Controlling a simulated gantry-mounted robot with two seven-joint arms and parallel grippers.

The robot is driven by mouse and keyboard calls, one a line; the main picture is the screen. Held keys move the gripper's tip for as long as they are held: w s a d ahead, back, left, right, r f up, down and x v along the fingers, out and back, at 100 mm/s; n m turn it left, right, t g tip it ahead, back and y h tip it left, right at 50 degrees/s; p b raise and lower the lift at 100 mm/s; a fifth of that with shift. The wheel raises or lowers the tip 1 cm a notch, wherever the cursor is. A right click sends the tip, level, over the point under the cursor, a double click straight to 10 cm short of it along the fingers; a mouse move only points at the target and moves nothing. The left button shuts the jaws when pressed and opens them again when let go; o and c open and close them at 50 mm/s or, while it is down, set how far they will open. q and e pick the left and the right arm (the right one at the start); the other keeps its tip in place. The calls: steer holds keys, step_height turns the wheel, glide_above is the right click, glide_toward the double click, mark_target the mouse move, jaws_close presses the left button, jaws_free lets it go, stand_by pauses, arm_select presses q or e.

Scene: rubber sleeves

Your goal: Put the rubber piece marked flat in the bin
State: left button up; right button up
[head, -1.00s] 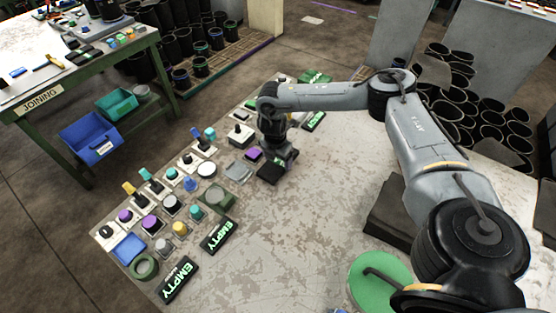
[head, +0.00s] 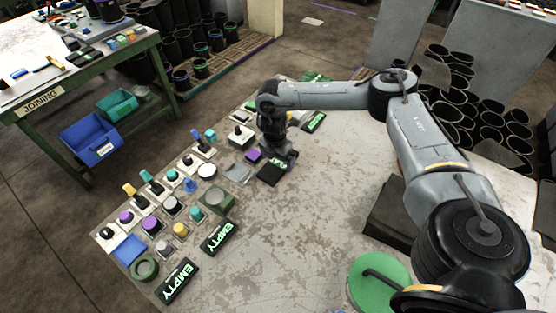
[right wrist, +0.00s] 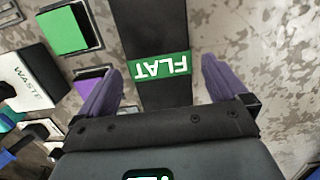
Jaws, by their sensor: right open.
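The black rubber piece marked FLAT (head: 270,174) lies on the worn table among the control boxes. In the right wrist view the FLAT piece (right wrist: 158,32) is a dark strip with white letters on a green band. My right gripper (head: 279,156) is over its far end in the head view. In the right wrist view my right gripper (right wrist: 157,72) is open, its purple fingers on either side of the strip with gaps between. My left gripper is not in view.
Two black pieces marked EMPTY (head: 217,238) lie near the front. Another labelled piece (head: 314,121) lies beyond my gripper. Buttons and levers (head: 172,205) crowd the table's left side. A box marked WASTE (right wrist: 30,78) shows in the right wrist view. The table's middle is clear.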

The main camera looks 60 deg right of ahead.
mark_target(276, 165)
step_height(276, 165, up, 11)
steer(key=a+p, duration=0.1)
steer(key=p, duration=0.5)
steer(key=shift+a+f, duration=0.15)
steer(key=shift+f, duration=0.05)
